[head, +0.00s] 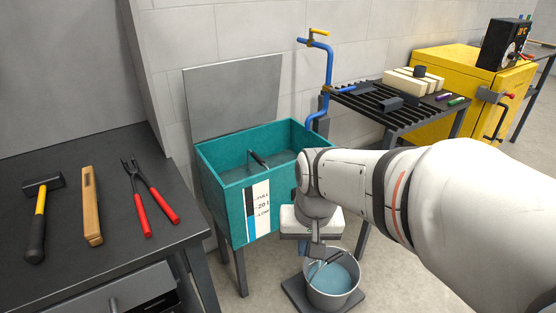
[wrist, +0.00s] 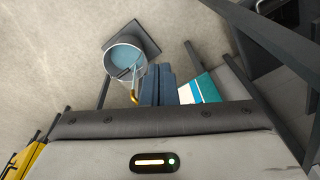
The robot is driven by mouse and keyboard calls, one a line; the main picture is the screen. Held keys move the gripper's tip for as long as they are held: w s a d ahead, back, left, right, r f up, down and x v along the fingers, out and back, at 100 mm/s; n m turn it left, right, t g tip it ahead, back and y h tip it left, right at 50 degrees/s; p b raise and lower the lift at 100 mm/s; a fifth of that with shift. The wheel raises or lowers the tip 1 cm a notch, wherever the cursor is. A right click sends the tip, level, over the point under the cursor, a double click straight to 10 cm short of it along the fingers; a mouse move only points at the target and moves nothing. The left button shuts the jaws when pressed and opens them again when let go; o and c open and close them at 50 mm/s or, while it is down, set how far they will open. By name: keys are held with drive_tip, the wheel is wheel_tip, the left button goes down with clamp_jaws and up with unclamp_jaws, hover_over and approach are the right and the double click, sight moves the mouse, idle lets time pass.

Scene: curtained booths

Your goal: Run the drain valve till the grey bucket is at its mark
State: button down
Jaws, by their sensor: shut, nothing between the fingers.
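The grey bucket (head: 351,300) stands upright on a dark square plate below the teal tank (head: 222,205). Blue water lies in it; I cannot make out its mark. The bucket also shows in the wrist view (wrist: 109,65), where a thin pale streak, perhaps running water, crosses it. A small yellow piece (wrist: 134,98), perhaps the drain valve's lever, shows beside my fingers; in the head view my arm hides that spot. My gripper (head: 317,251) is shut and empty, just above the bucket's far side in the head view. Its dark fingers show in the wrist view (wrist: 157,84).
The tank's gauge strip (head: 258,210) reads FULL, 20 L and LOW. A blue pipe with a yellow tap (head: 319,32) rises behind the tank. A bench (head: 90,185) with hammer, wooden bar and red-handled tool stands left. A slatted rack (head: 362,100) and yellow cabinet (head: 452,62) stand right.

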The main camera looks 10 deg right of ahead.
drive_tip(key=w+d+f+m+y+b, duration=0.1)
drive_tip(key=w+d+f+m, duration=0.1)
drive_tip(key=w+m, duration=0.3)
drive_tip(key=w+d+f+m+b, duration=0.2)
drive_tip(key=w+d+f, duration=0.1)
drive_tip(key=w, duration=0.4)
drive_tip(key=w+d+f+m+t+y+b, duration=0.1)
drive_tip(key=w+d+f+m+b, duration=0.1)
drive_tip(key=w+d+f+m, duration=0.7)
drive_tip(key=w+d+f+m+t+y+b, duration=0.1)
drive_tip(key=w+d+f+m+y+b, duration=0.1)
drive_tip(key=w+d+f+m, duration=0.65)
drive_tip(key=w+a+f+n+b, duration=0.1)
drive_tip(key=a+f+b, duration=0.3)
drive_tip(key=f, duration=0.4)
drive_tip(key=shift+w+a+f+b, duration=0.25)
drive_tip(key=shift+w+f+b, duration=0.15)
drive_tip(key=shift+w+b, duration=0.4)
drive_tip(key=shift+w, duration=0.1)
